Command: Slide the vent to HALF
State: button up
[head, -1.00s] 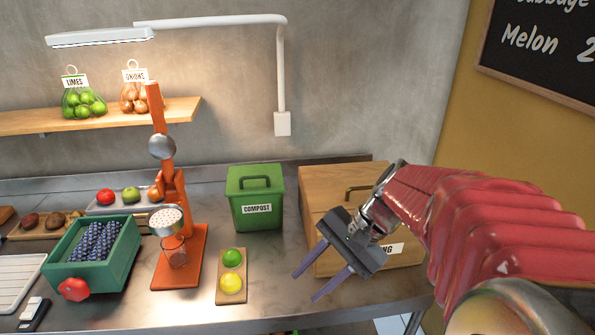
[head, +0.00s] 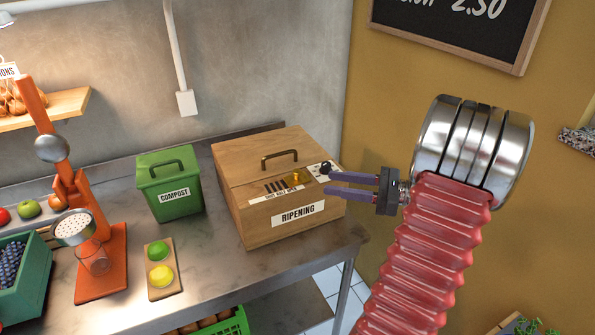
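The wooden ripening box (head: 250,222) stands at the right end of the counter. Its sloped upper front has a vent with dark slots (head: 277,187) and a brass-coloured plate (head: 295,178). A small label strip (head: 275,196) runs below the slots; its lettering is too small to read surely. A black knob (head: 326,168) shows at the box's right side, near a white patch. My gripper (head: 329,184) is open and empty, fingers pointing left, close to the knob in the picture. I cannot tell whether it touches the box. The vent's exact setting is unclear.
A green compost bin (head: 170,192) stands left of the box. A board (head: 165,291) with a green and a yellow fruit and an orange press (head: 105,275) are farther left. A dark handle (head: 279,155) stands on the box lid.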

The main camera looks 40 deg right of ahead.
aim_at(297, 171)
jog(key=shift+s+d+m+t+h, duration=0.2)
jog(key=shift+s+d+m+t, duration=0.1)
jog(key=shift+d, duration=0.3)
jog(key=shift+s+d+m+t+h, duration=0.2)
jog(key=shift+s+d, duration=0.05)
jog(key=shift+d, duration=0.35)
jog(key=shift+w+a, duration=0.1)
jog(key=x, duration=1.3)
jog(key=shift+w+a, duration=0.25)
jog(key=shift+c, duration=0.2)
grip_shut()
